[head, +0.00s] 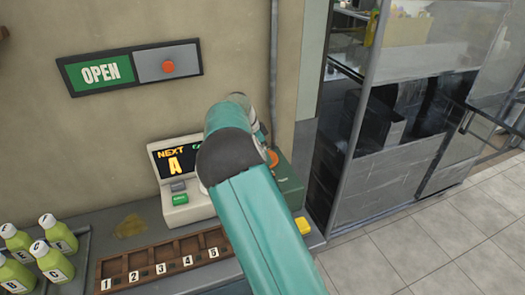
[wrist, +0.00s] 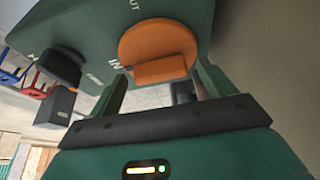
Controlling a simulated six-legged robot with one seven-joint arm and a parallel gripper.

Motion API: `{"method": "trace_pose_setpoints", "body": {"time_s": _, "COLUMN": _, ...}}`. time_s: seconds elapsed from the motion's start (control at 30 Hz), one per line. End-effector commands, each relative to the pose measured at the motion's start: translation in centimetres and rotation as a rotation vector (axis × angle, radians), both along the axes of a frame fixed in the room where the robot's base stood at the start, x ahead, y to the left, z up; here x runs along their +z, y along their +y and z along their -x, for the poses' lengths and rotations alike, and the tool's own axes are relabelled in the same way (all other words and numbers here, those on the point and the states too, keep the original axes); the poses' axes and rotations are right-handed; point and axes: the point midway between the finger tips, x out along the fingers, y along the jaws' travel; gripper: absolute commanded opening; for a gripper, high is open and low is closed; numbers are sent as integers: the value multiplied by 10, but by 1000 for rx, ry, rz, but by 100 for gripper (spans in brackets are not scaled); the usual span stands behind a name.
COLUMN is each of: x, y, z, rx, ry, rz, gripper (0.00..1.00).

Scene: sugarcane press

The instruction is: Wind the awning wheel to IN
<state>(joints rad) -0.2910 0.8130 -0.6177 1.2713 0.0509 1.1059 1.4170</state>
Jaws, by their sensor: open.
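The awning wheel (wrist: 158,45) is a round orange dial with a raised bar (wrist: 160,70) across its lower part. It is on a dark green box (wrist: 85,30) marked OUT and IN. In the wrist view, the IN mark is beside the left end of the bar, and OUT is above the dial. My gripper (wrist: 160,82) is open, with one finger on each side of the bar's ends; I cannot tell whether they touch it. In the head view, the box (head: 290,190) and an orange sliver of the wheel (head: 272,158) show behind my arm, which hides my gripper.
A display reading NEXT A (head: 178,161) stands left of the box. A numbered wooden rack (head: 165,262) and green bottles (head: 50,250) are on the counter. A yellow block (head: 302,227) is at its right edge. An OPEN sign (head: 100,73) hangs above.

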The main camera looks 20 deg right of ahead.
Motion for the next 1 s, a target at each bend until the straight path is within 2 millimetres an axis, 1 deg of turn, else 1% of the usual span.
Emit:
{"method": "trace_pose_setpoints", "body": {"time_s": 0.17, "x": 25, "y": 10, "z": -1, "rx": 2, "ry": -5, "rz": 0, "gripper": 82}}
{"method": "trace_pose_setpoints", "body": {"time_s": 0.5, "x": 93, "y": 39, "z": -2, "rx": 2, "ry": -5, "rz": -1, "gripper": 82}}
{"method": "trace_pose_setpoints", "body": {"time_s": 0.6, "x": 108, "y": 45, "z": -2, "rx": 1, "ry": -3, "rz": 0, "gripper": 82}}
{"method": "trace_pose_setpoints", "body": {"time_s": 0.7, "x": 119, "y": 49, "z": -1, "rx": 0, "ry": -1, "rz": 0, "gripper": 82}}
{"method": "trace_pose_setpoints", "body": {"time_s": 0.8, "x": 123, "y": 51, "z": -1, "rx": -1, "ry": -1, "rz": 0, "gripper": 82}}
{"method": "trace_pose_setpoints", "body": {"time_s": 1.0, "x": 124, "y": 52, "z": -1, "rx": 0, "ry": 0, "rz": 0, "gripper": 82}}
